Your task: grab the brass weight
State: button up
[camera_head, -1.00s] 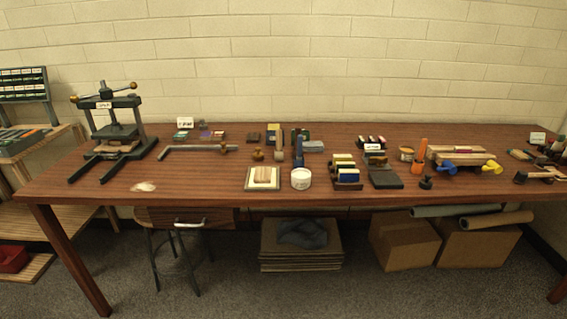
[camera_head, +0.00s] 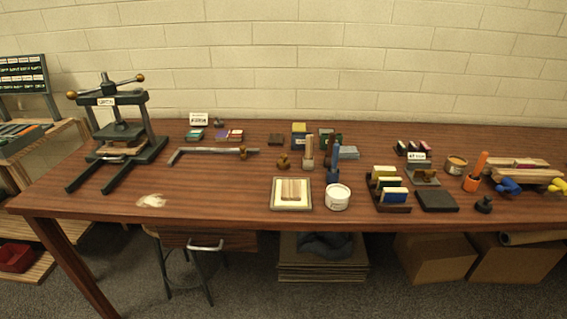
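A small brass-coloured knobbed piece (camera_head: 283,161), which looks like the brass weight, stands upright on the brown wooden table (camera_head: 230,190). It is near the middle of the table, left of a tan upright block (camera_head: 309,153) and apart from it. A second brass-coloured knob (camera_head: 243,152) sits at the right end of a long grey bar (camera_head: 205,150), just left of it. My gripper is not in view.
A black press (camera_head: 115,135) stands at the table's left. A framed pad (camera_head: 291,194) and a white tub (camera_head: 337,197) are in front of the brass piece. A rack of coloured blocks (camera_head: 388,205) is to the right. The front left tabletop is mostly clear.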

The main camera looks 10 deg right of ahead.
aim_at(282, 164)
jog(key=j+z, duration=0.1)
jog(key=z, duration=0.3)
jog(key=i+j+z, duration=0.1)
jog(key=z, duration=0.25)
jog(key=i+j+z, duration=0.15)
jog(key=j+z, duration=0.3)
jog(key=j, duration=0.65)
jog(key=j+z, duration=0.4)
jog(key=j, duration=1.95)
jog(key=j+z, duration=0.1)
jog(key=j, duration=1.15)
jog(key=k, duration=0.05)
